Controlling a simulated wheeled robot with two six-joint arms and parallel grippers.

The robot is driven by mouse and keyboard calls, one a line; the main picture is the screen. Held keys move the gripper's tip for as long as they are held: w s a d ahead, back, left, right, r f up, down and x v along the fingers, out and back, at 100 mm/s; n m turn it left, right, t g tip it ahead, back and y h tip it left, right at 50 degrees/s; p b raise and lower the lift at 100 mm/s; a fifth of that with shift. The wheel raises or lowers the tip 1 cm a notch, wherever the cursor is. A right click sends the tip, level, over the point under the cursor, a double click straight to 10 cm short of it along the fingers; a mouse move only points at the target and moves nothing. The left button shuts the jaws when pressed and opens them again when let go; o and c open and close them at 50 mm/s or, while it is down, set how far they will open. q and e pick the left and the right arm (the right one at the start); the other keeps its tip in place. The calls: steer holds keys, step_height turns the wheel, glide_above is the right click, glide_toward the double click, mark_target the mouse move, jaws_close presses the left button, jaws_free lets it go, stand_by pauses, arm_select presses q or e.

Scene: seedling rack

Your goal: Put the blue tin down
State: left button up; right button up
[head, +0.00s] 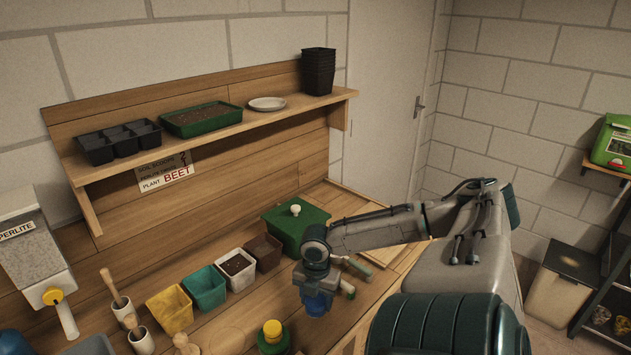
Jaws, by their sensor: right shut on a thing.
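A small blue tin (316,303) is at the end of my right arm, over the right part of the wooden bench. My right gripper (314,288) points down and is shut on the tin; its fingers are small and partly hidden. I cannot tell whether the tin touches the bench top. My left gripper is not in view.
A green box with a knobbed lid (296,226) stands behind the gripper. Pots in yellow (170,310), teal (206,287), white (236,268) and brown (264,252) stand in a row to the left. A yellow-capped green bottle (273,338) stands in front. Bare bench (232,318) shows between.

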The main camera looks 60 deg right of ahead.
mark_target(316, 300)
steer(key=shift+w+d+f, duration=0.1)
steer(key=shift+w+d, duration=0.3)
steer(key=shift+d, duration=0.2)
steer(key=shift+w+d+f, duration=0.1)
steer(key=shift+w+d, duration=0.3)
steer(key=shift+d, duration=0.2)
steer(key=shift+f, duration=1.7)
steer(key=shift+f, duration=0.15)
steer(key=o, duration=1)
